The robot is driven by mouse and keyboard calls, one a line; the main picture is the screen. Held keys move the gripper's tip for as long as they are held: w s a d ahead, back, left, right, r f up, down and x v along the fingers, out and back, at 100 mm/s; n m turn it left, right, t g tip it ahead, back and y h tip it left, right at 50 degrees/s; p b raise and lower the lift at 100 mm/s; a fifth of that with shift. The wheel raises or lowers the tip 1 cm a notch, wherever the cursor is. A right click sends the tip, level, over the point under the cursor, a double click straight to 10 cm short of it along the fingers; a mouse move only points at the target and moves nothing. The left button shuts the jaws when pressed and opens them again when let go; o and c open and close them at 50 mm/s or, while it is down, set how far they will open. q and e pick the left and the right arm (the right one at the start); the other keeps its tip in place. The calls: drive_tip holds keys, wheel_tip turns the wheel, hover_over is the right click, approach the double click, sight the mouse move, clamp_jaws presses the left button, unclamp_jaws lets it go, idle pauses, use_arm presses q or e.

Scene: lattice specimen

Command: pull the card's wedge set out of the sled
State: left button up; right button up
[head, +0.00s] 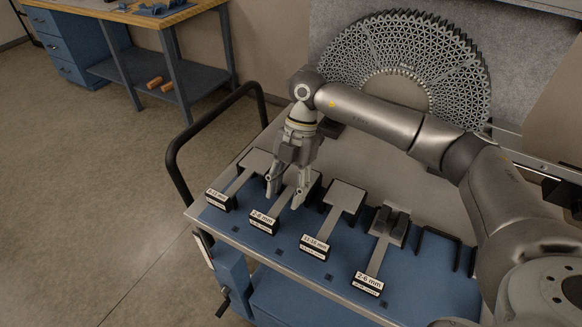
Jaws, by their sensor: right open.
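Several wedge sets stand in a row on the blue cart top, each a flat grey paddle on a narrow stem with a black label block. The leftmost set (217,199) has a small label I cannot read. The second set (262,221) seems to read "2-8 mm". The third set (315,246) has an unclear label. The rightmost set (368,283) seems to read "2-6 mm" and carries dark blocks on its paddle. My right gripper (284,196) is open, pointing down above the second set, partly hiding its paddle; contact is unclear. I cannot pick out the card. My left gripper is out of view.
The blue cart top (420,295) has an empty black bracket (440,240) right of the sets. A black push handle (178,150) rises at its left. A large grey lattice ring (420,50) stands behind my right arm. A workbench (130,14) is at back left.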

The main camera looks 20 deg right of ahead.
drive_tip(key=shift+x, duration=0.95)
drive_tip(key=shift+c, duration=0.2)
drive_tip(key=shift+r, duration=0.1)
clamp_jaws()
